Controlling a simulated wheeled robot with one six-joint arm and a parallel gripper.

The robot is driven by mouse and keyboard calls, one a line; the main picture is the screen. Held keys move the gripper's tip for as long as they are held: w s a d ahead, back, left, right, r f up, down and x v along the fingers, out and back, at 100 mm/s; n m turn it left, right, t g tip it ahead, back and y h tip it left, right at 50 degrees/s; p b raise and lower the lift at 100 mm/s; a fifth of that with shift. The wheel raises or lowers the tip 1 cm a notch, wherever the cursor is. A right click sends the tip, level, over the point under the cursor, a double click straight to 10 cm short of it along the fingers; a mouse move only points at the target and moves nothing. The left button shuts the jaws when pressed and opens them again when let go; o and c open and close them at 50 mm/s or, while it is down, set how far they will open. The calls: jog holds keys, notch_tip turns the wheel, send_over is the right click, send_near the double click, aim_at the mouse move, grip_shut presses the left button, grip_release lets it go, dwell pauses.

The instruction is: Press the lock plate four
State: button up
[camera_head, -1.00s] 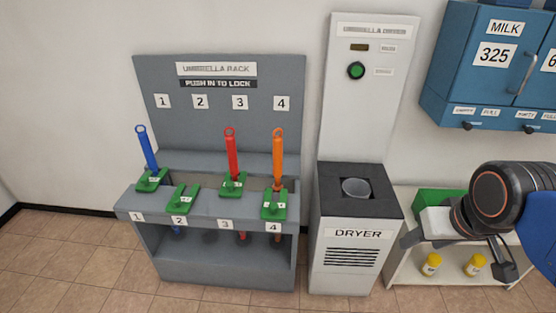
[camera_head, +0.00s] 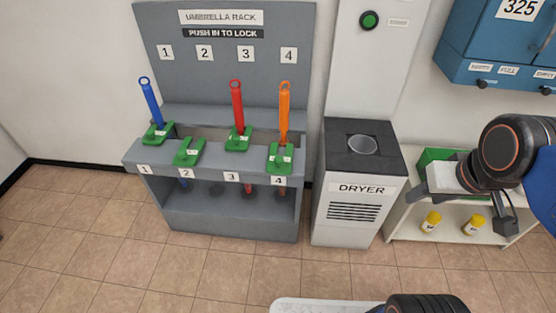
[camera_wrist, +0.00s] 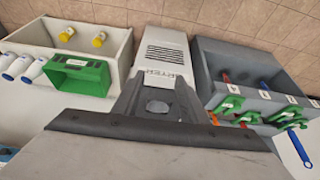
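Lock plate four (camera_head: 281,160) is a green plate at the rack's right end, above front label 4. It sits around the orange umbrella (camera_head: 284,103) and sticks out toward the front edge, as does empty plate two (camera_head: 188,153). Plate one (camera_head: 158,136) with the blue umbrella and plate three (camera_head: 237,141) with the red one sit farther back. In the wrist view, plate four (camera_wrist: 228,104) is right of the dryer. My gripper (camera_head: 462,205) is in front of the shelf, right of the dryer and well apart from the plate. Its finger opening is unclear.
The white dryer (camera_head: 354,215) with a black top and cup stands between rack and shelf. The low shelf (camera_head: 400,222) holds yellow bottles and a green bin (camera_wrist: 80,75). Tiled floor before the rack is clear.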

jog(key=shift+w+a+f+n, duration=0.1)
jog(key=shift+w+f+n, duration=0.05)
jog(key=shift+n, duration=0.15)
grip_shut()
jog(key=w+a+f+n+h, duration=0.3)
jog(key=w+a+n+h, duration=0.25)
jog(key=a+n, duration=0.35)
jog(key=w+a+f+n+h, duration=0.4)
jog(key=w+a+n, duration=0.2)
jog(key=a+n, duration=0.4)
jog(key=s+a+f+n+t, duration=0.1)
jog(key=a+n+t, duration=0.2)
jog(key=a, duration=0.4)
jog(key=s+a+f+n+t+y, duration=0.1)
jog(key=s+a+f+n+t, duration=0.1)
jog(key=a, duration=0.6)
jog(key=s+a+f+n+t, duration=0.2)
jog(key=a+n+t, duration=0.2)
jog(key=a, duration=0.4)
jog(key=shift+n+t, duration=0.3)
jog(key=shift+n, duration=0.5)
jog(key=shift+f+y, duration=0.1)
jog(key=shift+y, duration=0.15)
